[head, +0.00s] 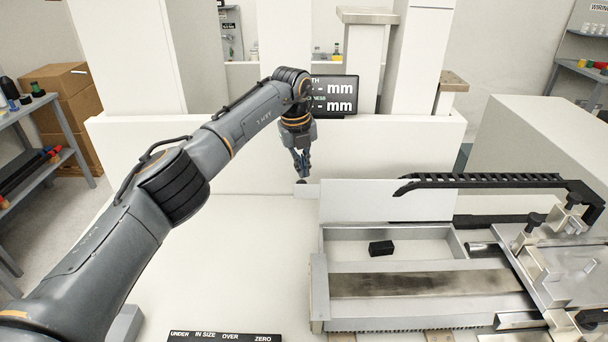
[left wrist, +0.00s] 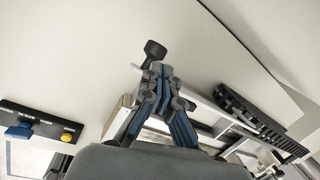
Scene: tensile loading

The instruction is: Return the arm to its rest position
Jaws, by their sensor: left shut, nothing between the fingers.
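My left arm (head: 215,150) reaches from the lower left of the head view to the middle of the table. Its gripper (head: 303,173) points down, close to a small dark knob (head: 301,182) at the left end of a light flat panel. In the left wrist view the fingers of my left gripper (left wrist: 158,80) are closed together with nothing between them. A black knob (left wrist: 155,49) shows just beyond the fingertips. I cannot tell whether the fingers touch it. My right gripper is in neither view.
A testing machine (head: 430,285) with a metal bed and black toothed rail (head: 480,181) fills the right. A black block (head: 381,248) lies in its tray. A display (head: 334,95) stands behind my gripper. A labelled panel (head: 225,337) is at the front. The white table left of the machine is clear.

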